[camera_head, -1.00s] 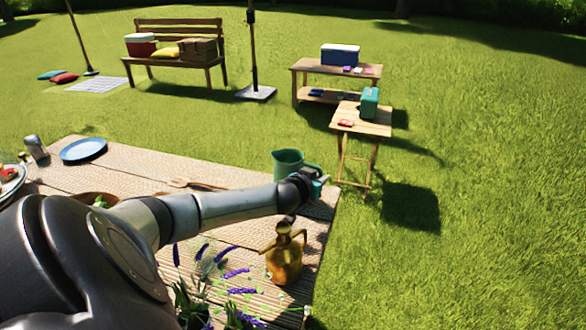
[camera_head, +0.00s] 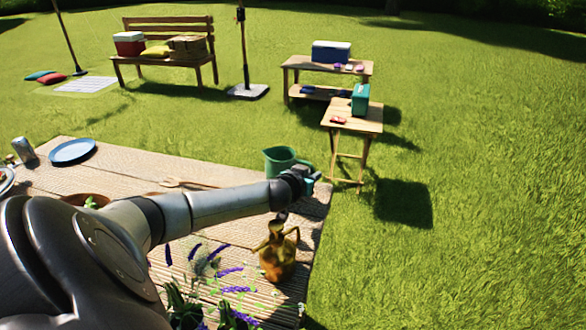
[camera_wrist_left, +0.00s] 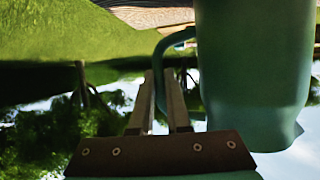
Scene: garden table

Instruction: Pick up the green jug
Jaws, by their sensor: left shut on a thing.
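The green jug (camera_head: 279,160) is at the far right part of the wooden garden table (camera_head: 120,165), upright in the head view. My arm hides its lower part, so I cannot tell whether its base touches the table. My left gripper (camera_head: 312,181) is at the jug's right side, by its handle. In the left wrist view, which is upside down, the jug (camera_wrist_left: 255,60) fills the upper right, and its curved handle (camera_wrist_left: 160,55) runs between the fingers of my left gripper (camera_wrist_left: 161,80), shut on it. My right gripper is not in view.
A brass watering can (camera_head: 277,256) and lavender flowers (camera_head: 228,272) stand near my arm on the table. A blue plate (camera_head: 72,151), a can (camera_head: 24,148) and a wooden utensil (camera_head: 185,183) are farther left. A small folding table (camera_head: 352,118) stands beyond, on open grass.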

